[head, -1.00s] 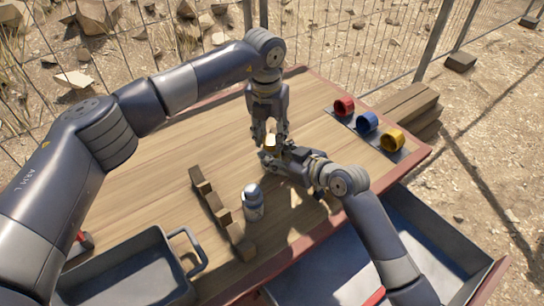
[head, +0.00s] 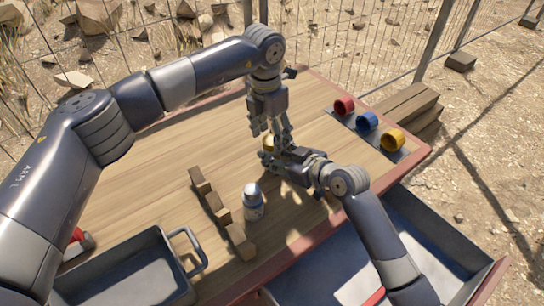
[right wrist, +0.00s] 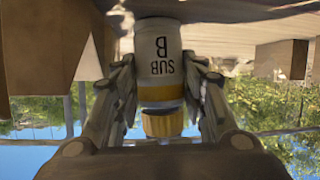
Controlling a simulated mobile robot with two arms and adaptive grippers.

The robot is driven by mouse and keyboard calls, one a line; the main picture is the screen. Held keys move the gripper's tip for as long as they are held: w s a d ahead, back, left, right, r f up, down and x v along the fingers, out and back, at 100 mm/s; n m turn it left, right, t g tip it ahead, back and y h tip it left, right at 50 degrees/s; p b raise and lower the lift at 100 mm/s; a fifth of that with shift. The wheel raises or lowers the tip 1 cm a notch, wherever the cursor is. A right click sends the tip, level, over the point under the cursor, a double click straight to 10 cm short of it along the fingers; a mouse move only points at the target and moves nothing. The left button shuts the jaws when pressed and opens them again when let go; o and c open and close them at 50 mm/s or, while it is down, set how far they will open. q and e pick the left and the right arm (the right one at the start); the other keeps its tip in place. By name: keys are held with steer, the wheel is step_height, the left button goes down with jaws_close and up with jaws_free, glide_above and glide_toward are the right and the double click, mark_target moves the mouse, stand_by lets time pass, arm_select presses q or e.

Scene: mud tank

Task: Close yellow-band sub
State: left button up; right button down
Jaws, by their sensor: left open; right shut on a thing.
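My right gripper (head: 268,160) is shut on the yellow-band sub, a white canister marked SUB B (right wrist: 160,58) in the right wrist view, where it appears upside down between the fingers (right wrist: 165,105). A ribbed yellow cap (right wrist: 163,123) sits at its end beyond the yellow band; how tightly it is seated I cannot tell. In the head view only the cap (head: 267,143) shows, small, and the grippers hide most of the canister. My left gripper (head: 272,137) is open, pointing down close beside the cap.
A bottle with a blue-grey top (head: 252,203) stands beside a notched wooden rack (head: 222,215). Red (head: 343,107), blue (head: 366,122) and yellow (head: 392,141) cups line the table's right edge. A dark tray (head: 170,300) is front left. The back left table is clear.

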arm_select(q)
step_height(320, 180, up, 11)
steer(key=shift+s+a, duration=0.3)
steer(key=shift+s, duration=0.05)
steer(key=shift+r, duration=0.1)
arm_select(e)
steer(key=c, duration=0.9)
jaws_free()
arm_select(q)
steer(key=shift+a, duration=0.1)
arm_select(e)
steer(key=shift+s+d+r, duration=0.15)
steer(key=shift+s+d, duration=0.1)
steer(key=shift+d, duration=0.1)
steer(key=v, duration=1.1)
steer(key=shift+s+a, duration=0.15)
steer(key=shift+a, duration=0.05)
